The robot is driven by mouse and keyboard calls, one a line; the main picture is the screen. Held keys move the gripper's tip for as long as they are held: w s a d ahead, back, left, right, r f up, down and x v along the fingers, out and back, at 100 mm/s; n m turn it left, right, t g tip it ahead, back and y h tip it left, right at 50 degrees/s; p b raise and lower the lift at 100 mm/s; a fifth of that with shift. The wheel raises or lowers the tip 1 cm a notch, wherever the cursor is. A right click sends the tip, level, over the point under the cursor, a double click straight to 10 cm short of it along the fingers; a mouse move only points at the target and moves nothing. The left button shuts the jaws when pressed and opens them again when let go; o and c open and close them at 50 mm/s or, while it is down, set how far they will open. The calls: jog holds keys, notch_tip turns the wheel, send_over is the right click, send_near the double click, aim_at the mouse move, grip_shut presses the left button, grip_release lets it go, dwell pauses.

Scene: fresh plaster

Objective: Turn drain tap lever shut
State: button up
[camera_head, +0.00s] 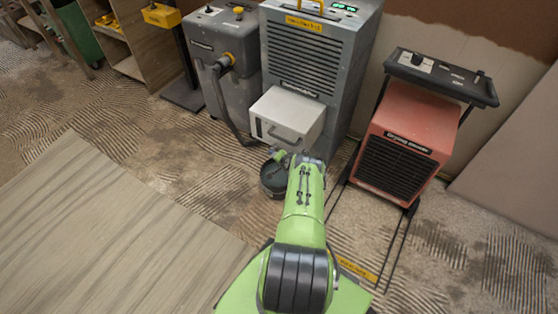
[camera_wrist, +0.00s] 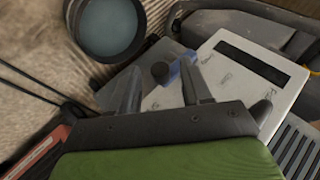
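My arm largely hides the tap there.
A dark bucket (camera_head: 272,180) stands on the floor just left of my gripper; it also shows in the wrist view (camera_wrist: 108,28). A red heater (camera_head: 405,145) on a tubular frame stands at right. A grey machine with a hose (camera_head: 226,100) stands at left.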

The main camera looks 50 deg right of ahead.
jog(key=shift+s+r, duration=0.1)
jog(key=p+v, duration=1)
jog(key=v, duration=0.5)
jog(key=shift+s, duration=0.2)
jog(key=shift+r, duration=0.15)
